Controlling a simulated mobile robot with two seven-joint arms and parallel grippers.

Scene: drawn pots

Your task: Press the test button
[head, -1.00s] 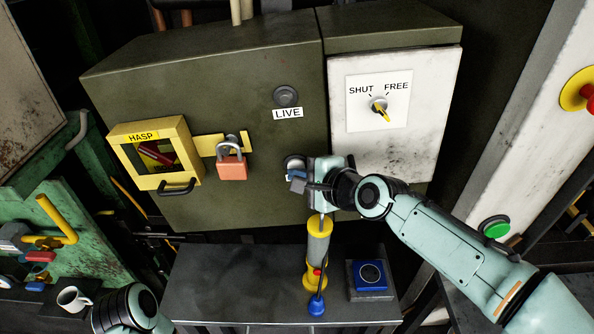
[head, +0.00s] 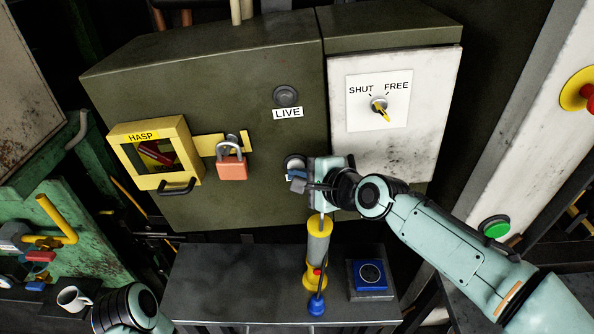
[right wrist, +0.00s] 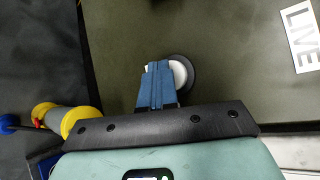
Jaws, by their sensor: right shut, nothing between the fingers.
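The button (head: 293,162) is a pale round cap in a dark ring, low on the olive cabinet front. In the right wrist view the white cap (right wrist: 181,74) is partly covered by my fingers. My right gripper (head: 297,182) is at the cabinet just below and right of the button; in the right wrist view its blue fingertips (right wrist: 156,72) are closed together with nothing between them and overlap the cap's left side. I cannot tell whether they touch it. Any label on the button is hidden. My left gripper is out of view.
A dark LIVE lamp (head: 286,96) is above. A padlock (head: 231,164) hangs by the yellow hasp box (head: 190,138). The SHUT/FREE knob (head: 379,105) points lower right. A yellow-grey tester (head: 318,241) and blue pad (head: 369,274) are on the dark bench (head: 225,280); its left is clear.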

